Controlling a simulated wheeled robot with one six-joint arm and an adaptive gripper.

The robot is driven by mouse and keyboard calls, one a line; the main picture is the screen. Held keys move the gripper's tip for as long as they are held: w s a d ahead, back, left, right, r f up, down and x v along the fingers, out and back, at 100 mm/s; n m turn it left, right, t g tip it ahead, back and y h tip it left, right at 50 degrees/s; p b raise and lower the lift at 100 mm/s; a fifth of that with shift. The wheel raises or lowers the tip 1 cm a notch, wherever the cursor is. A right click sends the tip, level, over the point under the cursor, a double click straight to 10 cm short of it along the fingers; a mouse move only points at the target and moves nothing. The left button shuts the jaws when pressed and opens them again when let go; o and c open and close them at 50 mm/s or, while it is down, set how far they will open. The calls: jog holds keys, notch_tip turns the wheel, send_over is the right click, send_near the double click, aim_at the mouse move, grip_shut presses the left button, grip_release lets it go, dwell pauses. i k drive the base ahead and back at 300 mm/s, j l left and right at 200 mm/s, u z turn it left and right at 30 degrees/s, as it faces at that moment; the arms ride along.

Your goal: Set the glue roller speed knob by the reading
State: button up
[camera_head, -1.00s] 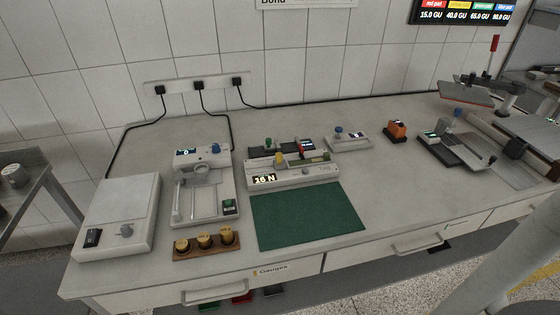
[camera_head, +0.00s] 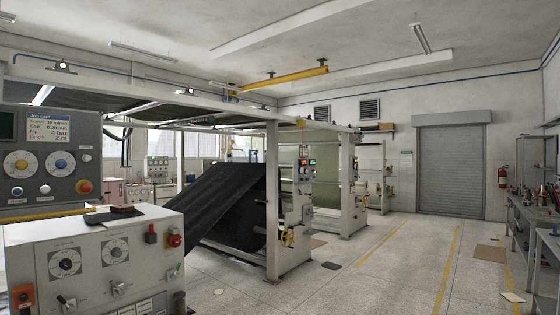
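A grey control panel (camera_head: 88,135) at the left edge has a lit job card screen (camera_head: 48,128) with lines of small text, seemingly speed, gap, a bar value and length. Below it are two round dials, one with a yellow knob (camera_head: 22,164) and one with a blue knob (camera_head: 60,164). A pale cabinet (camera_head: 140,278) in front bears two more dials, a left dial (camera_head: 65,262) and a right dial (camera_head: 115,251). I cannot tell which knob is the glue roller speed knob, and the dial settings are too small to read. My gripper is not in view.
A large machine frame (camera_head: 275,205) with a sloping black sheet (camera_head: 225,200) stands in the middle. Open floor (camera_head: 390,275) with yellow lines lies to its right. A workbench (camera_head: 530,225) runs along the right edge. A shutter door (camera_head: 450,170) is at the back.

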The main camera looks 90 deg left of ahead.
aim_at(20, 163)
jog(key=u, duration=3.9)
